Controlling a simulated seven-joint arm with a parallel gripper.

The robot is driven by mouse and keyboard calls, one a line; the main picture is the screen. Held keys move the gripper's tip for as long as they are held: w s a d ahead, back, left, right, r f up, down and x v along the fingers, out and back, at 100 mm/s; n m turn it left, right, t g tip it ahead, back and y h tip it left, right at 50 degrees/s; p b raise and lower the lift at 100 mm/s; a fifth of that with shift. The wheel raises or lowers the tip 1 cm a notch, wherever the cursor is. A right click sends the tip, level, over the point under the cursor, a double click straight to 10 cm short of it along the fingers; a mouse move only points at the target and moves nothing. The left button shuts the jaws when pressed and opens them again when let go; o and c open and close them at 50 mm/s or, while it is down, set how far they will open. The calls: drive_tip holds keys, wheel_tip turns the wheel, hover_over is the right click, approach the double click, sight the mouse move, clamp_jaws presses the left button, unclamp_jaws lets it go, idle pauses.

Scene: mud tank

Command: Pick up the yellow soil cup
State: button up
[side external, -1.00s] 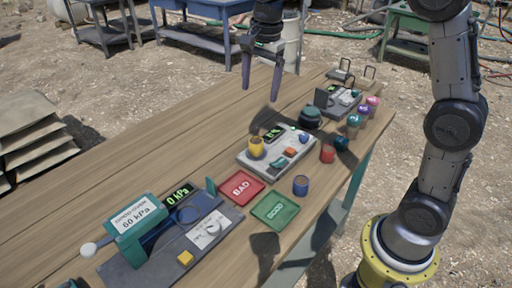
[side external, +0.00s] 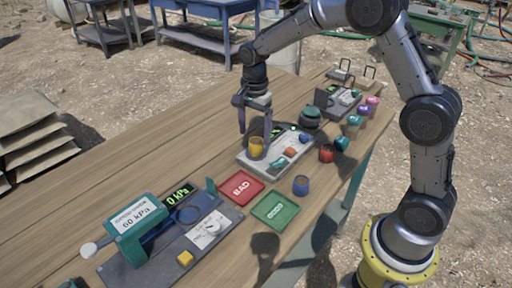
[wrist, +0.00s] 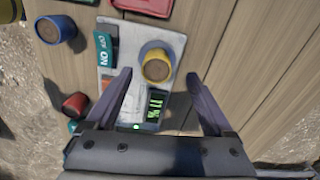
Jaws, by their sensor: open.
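The yellow soil cup (side external: 256,147) stands upright on the left part of the white scale panel (side external: 281,164). In the wrist view the yellow cup (wrist: 156,65) shows brown soil in its round mouth. My gripper (side external: 254,127) is open and points down just above and behind the cup. In the wrist view the fingertips of my gripper (wrist: 157,74) lie on either side of the cup, with a gap to each. Nothing is held.
A red BAD tray (side external: 240,187) and a green tray (side external: 275,210) lie in front of the panel. A blue cup (side external: 301,185) and a red cup (side external: 327,153) stand to the right. A pressure device (side external: 137,222) sits at front left. The tabletop (side external: 130,145) behind is clear.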

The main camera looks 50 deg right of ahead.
sight(256, 142)
drive_tip(key=f, duration=0.4)
drive_tip(key=shift+s+f, duration=0.25)
drive_tip(key=shift+f, duration=0.15)
clamp_jaws()
drive_tip(key=shift+r, duration=0.1)
